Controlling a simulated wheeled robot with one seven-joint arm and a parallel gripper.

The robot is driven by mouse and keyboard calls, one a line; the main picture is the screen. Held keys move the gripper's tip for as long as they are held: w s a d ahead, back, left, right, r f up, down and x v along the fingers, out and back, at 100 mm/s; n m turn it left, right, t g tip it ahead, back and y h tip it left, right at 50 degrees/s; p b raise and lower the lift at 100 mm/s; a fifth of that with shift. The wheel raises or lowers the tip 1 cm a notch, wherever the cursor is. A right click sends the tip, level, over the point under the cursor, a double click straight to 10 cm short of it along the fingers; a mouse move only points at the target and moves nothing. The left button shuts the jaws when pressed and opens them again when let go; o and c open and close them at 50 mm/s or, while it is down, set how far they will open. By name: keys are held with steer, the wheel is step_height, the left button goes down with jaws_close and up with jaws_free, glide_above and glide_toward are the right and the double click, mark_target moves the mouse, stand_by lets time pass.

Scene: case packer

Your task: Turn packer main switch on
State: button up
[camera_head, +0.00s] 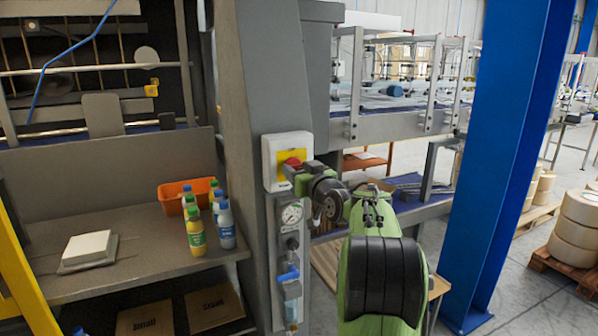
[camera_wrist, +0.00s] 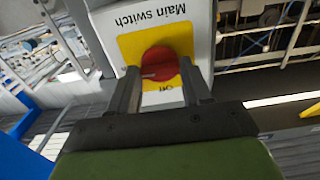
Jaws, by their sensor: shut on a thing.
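The main switch is a white box (camera_head: 271,146) with a yellow plate and a red knob (camera_head: 292,161), fixed to the grey machine column. In the wrist view the red knob (camera_wrist: 160,62) sits on the yellow plate (camera_wrist: 133,45), below the rotated words "Main switch". A short label below the knob is partly hidden and hard to read. My gripper (camera_head: 297,171) is at the box from the right. In the wrist view my gripper (camera_wrist: 160,80) has one finger on each side of the knob, shut on it. A small pale mark shows on the knob's face.
Below the switch are a round gauge (camera_head: 291,215) and a blue-handled valve (camera_head: 288,275). A shelf at left holds several bottles (camera_head: 195,230), an orange bin (camera_head: 172,195) and a white stack (camera_head: 88,249). A blue post (camera_head: 497,150) stands to the right.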

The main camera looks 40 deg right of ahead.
steer(key=o, duration=1.1)
steer(key=shift+c, duration=0.2)
steer(key=b+v, duration=0.2)
steer(key=v, duration=1.4)
steer(key=shift+b, duration=0.35)
steer(key=shift+w, duration=0.15)
